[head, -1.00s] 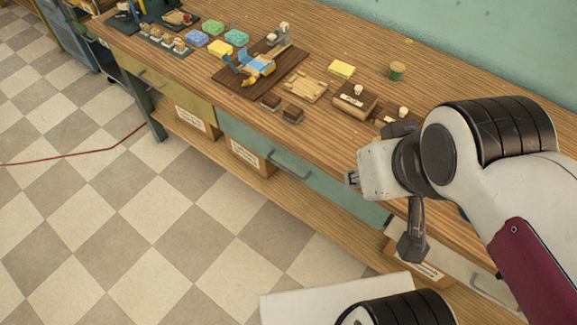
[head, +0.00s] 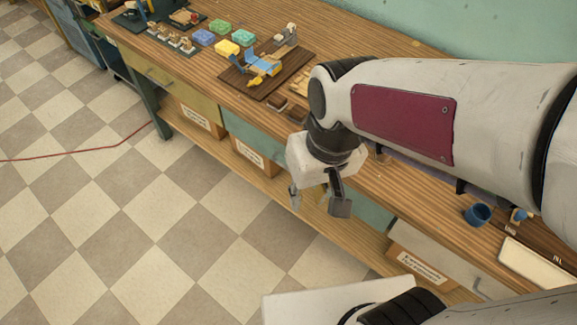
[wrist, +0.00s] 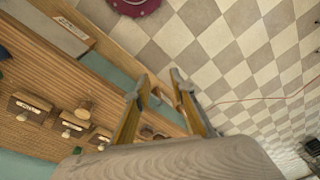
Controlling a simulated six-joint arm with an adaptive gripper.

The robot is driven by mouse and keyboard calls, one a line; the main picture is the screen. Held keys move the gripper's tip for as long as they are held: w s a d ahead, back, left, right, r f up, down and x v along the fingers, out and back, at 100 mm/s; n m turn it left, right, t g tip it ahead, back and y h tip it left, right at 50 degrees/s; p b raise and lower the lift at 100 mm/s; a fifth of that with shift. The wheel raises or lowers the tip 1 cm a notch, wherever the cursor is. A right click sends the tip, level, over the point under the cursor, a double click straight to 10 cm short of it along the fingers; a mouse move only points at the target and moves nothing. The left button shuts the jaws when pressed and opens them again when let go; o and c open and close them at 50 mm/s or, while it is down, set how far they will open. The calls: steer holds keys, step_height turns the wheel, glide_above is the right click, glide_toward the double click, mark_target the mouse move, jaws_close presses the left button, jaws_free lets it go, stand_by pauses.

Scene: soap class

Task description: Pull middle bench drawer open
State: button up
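The middle bench drawer (head: 257,138) has a teal front and looks flush with the bench in the head view. My arm and gripper cover its centre, so its handle is hidden there. My gripper (head: 314,203) hangs in front of this drawer, its fingers pointing down. In the wrist view the two fingers (wrist: 158,80) are spread apart. The teal drawer front (wrist: 112,73) shows to the left of them there. A small bar-like shape shows between the fingers; I cannot tell whether it is the handle or whether anything touches it.
The yellow-green left drawer (head: 170,80) and the pale right drawer (head: 440,255) flank it. Labelled boxes (head: 248,154) stand on the lower shelf. Soap pieces and a dark board (head: 240,83) lie on the bench top. The checkered floor (head: 150,230) in front is mostly clear.

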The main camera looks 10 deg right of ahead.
steer(key=w+a+f+m+y, duration=0.15)
steer(key=w+a+f, duration=0.25)
steer(key=a+f, duration=0.45)
steer(key=w+a+f+m, duration=0.2)
steer(key=w+a+f, duration=0.2)
steer(key=a+f, duration=0.4)
steer(key=w+a+f+m+t+h, duration=0.1)
steer(key=w+a+f+m, duration=0.25)
steer(key=f, duration=0.45)
steer(key=w+a+f+m+t+h, duration=0.1)
steer(key=w+a+f+m, duration=0.2)
steer(key=f, duration=0.5)
steer(key=w+d+f+m+t+h, duration=0.4)
steer(key=d+f+m+t+h, duration=0.1)
steer(key=d+f+m, duration=0.45)
steer(key=w+d+r+m+t+h, duration=0.2)
steer(key=d+r+m+h, duration=0.4)
steer(key=r+m, duration=0.4)
step_height(320, 180, up, 2)
steer(key=shift+w+d+t+h, duration=0.35)
steer(key=shift+d+t, duration=0.15)
steer(key=shift+d, duration=0.4)
